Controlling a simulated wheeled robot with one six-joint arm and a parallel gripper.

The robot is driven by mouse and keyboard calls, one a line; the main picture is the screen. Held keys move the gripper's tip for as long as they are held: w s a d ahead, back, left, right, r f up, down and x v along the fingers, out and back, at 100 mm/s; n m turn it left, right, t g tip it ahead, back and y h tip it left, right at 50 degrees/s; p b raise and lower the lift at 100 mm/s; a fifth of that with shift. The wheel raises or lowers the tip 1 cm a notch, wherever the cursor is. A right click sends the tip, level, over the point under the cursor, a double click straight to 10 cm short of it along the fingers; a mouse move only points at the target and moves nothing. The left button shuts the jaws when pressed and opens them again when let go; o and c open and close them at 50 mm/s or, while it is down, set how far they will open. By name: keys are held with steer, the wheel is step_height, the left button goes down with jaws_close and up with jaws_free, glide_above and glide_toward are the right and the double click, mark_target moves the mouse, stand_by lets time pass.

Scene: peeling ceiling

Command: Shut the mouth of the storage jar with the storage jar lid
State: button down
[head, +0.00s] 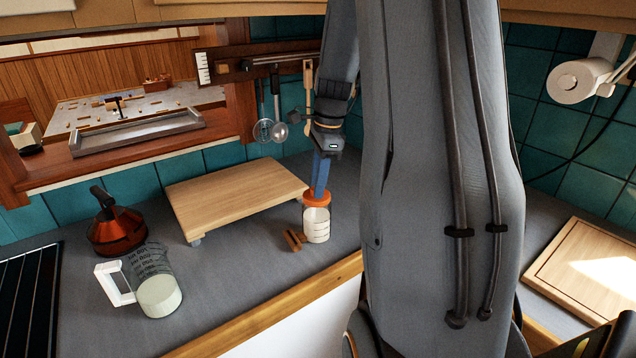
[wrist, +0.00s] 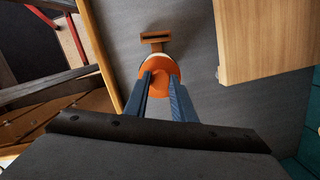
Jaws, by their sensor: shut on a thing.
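A small brown wooden object (head: 293,240) lies close left of the jar. A raised wooden board (head: 237,194), a red-brown kettle-like pot (head: 117,232) and a measuring jug (head: 155,283) stand further left. The counter's wooden front edge (head: 275,312) is near. Utensils hang behind.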

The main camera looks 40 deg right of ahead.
steer(key=shift+s+m+p, duration=0.15)
steer(key=shift+m+p, duration=0.65)
steer(key=shift+m, duration=0.4)
steer(key=shift+a+f+m+t+p, duration=0.15)
steer(key=shift+m+t+p, duration=0.25)
steer(key=shift+m+p, duration=1)
steer(key=shift+m+b, duration=0.4)
steer(key=c, duration=1.4)
jaws_free()
